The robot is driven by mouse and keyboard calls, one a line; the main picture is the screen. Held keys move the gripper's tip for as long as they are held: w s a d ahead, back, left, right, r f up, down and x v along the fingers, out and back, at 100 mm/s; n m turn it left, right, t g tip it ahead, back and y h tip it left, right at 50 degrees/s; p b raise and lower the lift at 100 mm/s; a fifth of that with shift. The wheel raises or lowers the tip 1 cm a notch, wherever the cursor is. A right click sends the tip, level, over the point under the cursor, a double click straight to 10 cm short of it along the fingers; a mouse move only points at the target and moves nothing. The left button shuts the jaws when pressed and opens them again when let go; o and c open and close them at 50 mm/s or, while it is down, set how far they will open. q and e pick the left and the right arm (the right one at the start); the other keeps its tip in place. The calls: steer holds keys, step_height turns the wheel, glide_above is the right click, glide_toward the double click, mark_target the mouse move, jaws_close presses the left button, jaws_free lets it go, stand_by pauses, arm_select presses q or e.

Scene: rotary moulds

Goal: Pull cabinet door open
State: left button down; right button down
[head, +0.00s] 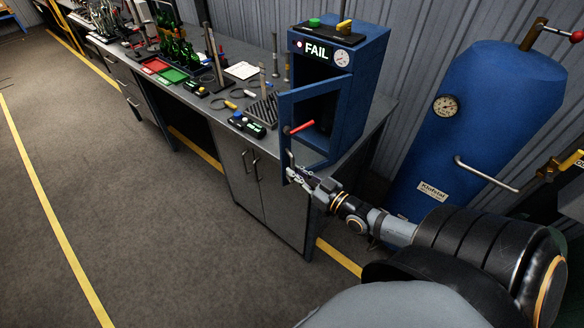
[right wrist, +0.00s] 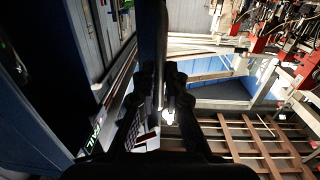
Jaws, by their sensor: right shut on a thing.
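The blue cabinet (head: 370,62) stands on the end of the grey workbench, with a lit FAIL display (head: 317,52) on its front. Its framed blue door (head: 314,90) is partly open and swung out toward the left, so the dark inside shows. A small handle (head: 291,159) is on the door's outer edge. My right gripper (head: 294,174) is shut at this handle, low on the door's free edge. In the right wrist view the fingers (right wrist: 167,97) close around the handle beside the dark door edge; the grip itself is in shadow. My left gripper is out of view.
Small tools and a black control box (head: 247,124) lie on the workbench (head: 206,113) left of the door. A blue tank (head: 480,110) with a gauge stands at the right. The floor (head: 130,200) in front of the bench is clear.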

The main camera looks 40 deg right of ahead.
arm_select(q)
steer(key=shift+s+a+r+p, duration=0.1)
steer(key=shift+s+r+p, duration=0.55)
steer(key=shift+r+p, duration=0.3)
arm_select(e)
steer(key=shift+r+v, duration=0.15)
steer(key=shift+v, duration=0.9)
steer(key=shift+r+v, duration=0.15)
steer(key=shift+v, duration=0.9)
steer(key=shift+d, duration=0.1)
steer(key=c, duration=1.7)
jaws_free()
steer(key=shift+d, duration=0.1)
steer(key=shift+o, duration=1.2)
steer(key=shift+d+f, duration=0.1)
steer(key=shift+d, duration=0.15)
steer(key=shift+o, duration=0.3)
steer(key=shift+s+d+f, duration=0.1)
steer(key=shift+d+f, duration=0.05)
steer(key=shift+d, duration=0.1)
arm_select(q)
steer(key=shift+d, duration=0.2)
arm_select(e)
steer(key=a+v, duration=0.1)
steer(key=v, duration=0.6)
steer(key=shift+s+d, duration=0.2)
